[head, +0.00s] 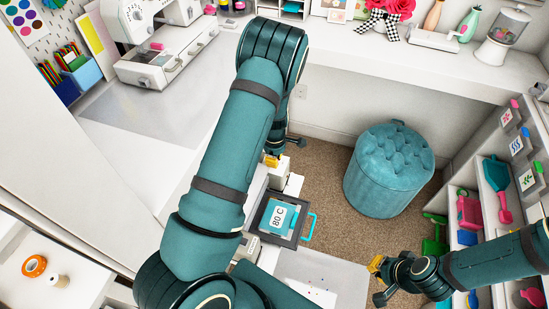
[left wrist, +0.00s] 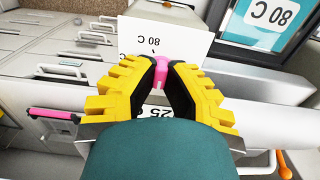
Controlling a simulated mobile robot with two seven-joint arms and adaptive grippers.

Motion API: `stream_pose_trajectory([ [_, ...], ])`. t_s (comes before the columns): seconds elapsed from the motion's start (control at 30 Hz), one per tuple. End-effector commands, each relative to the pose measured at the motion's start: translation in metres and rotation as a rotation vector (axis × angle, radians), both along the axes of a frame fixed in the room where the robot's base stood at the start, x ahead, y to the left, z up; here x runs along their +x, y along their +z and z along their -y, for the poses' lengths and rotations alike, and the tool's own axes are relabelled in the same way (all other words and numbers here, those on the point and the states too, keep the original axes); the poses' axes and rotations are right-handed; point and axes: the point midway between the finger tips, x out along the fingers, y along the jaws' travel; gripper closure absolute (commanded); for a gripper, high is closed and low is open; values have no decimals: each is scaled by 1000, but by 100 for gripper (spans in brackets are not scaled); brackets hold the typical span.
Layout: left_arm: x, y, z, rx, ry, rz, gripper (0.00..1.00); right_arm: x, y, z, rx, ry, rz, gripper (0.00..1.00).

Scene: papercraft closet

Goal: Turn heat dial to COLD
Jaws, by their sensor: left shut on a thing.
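In the left wrist view, the yellow fingers of my left gripper (left wrist: 161,80) are closed on a small pink piece, which looks like the heat dial (left wrist: 161,68). A white panel (left wrist: 190,38) behind it reads "80 C" upside down. Part of a "25 C" label (left wrist: 155,110) shows below, between the fingers. In the head view, my left gripper (head: 271,160) is at a white machine (head: 282,170), largely behind my own arm. The dial's exact pointing direction is hidden. My right gripper (head: 375,264) is at the lower right, away from the machine; its finger gap is unclear.
A teal tufted stool (head: 388,170) stands on the carpet. A white desk (head: 150,130) is at left.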

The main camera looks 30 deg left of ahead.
Motion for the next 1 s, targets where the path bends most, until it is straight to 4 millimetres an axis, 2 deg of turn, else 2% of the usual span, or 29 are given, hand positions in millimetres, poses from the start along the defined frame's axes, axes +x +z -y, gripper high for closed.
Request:
stream_pose_trajectory([
  [0.33,-2,-2,1,-1,3,-5,100,0,0,0,0,0,0,100],
  [0.4,-2,-1,1,-1,2,-5,70,0,0,0,0,0,0,100],
  [0.43,-2,-1,0,-1,2,-4,60,0,0,0,0,0,0,100],
  [0.8,0,2,0,0,2,0,59,0,0,0,0,1,0,100],
  [1.0,1,28,0,1,1,3,59,0,0,0,0,0,0,100],
])
